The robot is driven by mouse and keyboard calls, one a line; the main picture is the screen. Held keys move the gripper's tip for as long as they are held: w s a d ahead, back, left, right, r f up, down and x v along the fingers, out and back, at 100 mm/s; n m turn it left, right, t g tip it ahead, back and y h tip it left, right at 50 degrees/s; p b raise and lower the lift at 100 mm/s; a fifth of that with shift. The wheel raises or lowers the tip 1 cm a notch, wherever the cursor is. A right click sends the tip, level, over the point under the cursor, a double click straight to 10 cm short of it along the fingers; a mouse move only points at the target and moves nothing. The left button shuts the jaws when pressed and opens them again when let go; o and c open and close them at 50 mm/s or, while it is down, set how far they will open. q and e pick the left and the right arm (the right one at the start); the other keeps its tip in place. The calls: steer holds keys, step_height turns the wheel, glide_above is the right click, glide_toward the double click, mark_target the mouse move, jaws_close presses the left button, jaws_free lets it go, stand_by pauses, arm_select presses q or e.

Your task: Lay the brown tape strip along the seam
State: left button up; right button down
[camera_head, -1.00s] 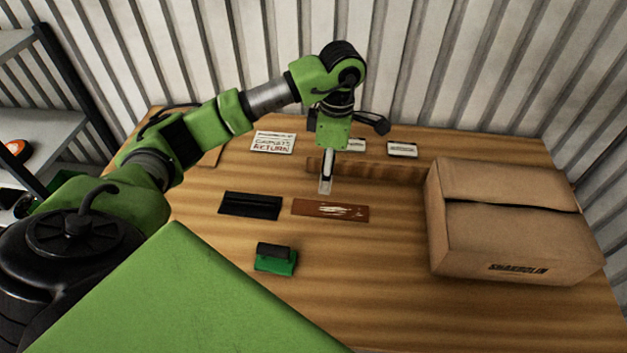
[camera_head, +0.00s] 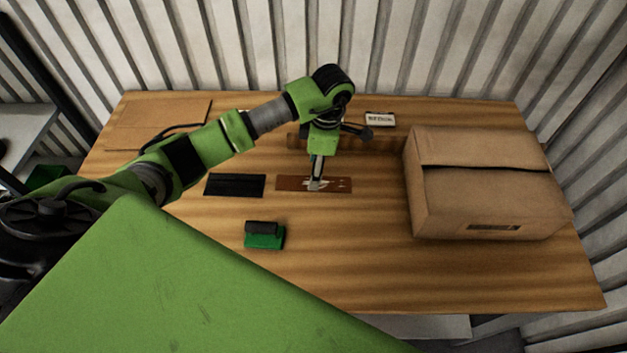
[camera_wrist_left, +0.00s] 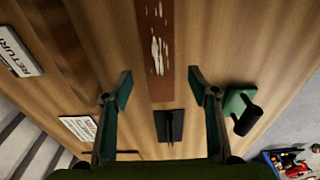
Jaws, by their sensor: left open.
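A flat brown strip (camera_head: 290,184) with white patches lies on the table; it also shows in the left wrist view (camera_wrist_left: 155,50). My left gripper (camera_head: 314,186) points down over this strip and hides part of it. In the left wrist view its two fingers (camera_wrist_left: 160,85) are apart, with nothing between them. I cannot tell whether the fingertips touch the strip. A closed cardboard box (camera_head: 480,205) stands at the right, with a seam (camera_head: 490,168) across its top. My right gripper is out of view.
A black flat piece (camera_head: 235,185) lies left of the strip. A green and black tool (camera_head: 265,235) stands nearer. A label card (camera_head: 380,119) lies farther back. The front table is clear.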

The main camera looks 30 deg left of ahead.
arm_select(q)
step_height(320, 180, down, 4)
steer(key=shift+r+p, duration=0.2)
steer(key=shift+p, duration=0.5)
steer(key=shift+f, duration=0.25)
steer(key=c, duration=1.1)
steer(key=shift+w+a+r, duration=0.1)
steer(key=shift+r, duration=0.55)
steer(key=s+d+r+m+b, duration=0.2)
steer(key=s+r+m, duration=0.2)
steer(key=m, duration=0.3)
steer(key=s+d+r+m+t+b, duration=0.1)
steer(key=s+d+r+m, duration=0.1)
steer(key=s+r+m, duration=0.3)
steer(key=s+d+r+m+t+h+b, duration=0.1)
steer(key=s+r+m, duration=0.4)
steer(key=m, duration=0.6)
steer(key=shift+s+d+r+b, duration=0.25)
steer(key=shift+d+r+b, duration=0.25)
steer(key=shift+r+b, duration=0.3)
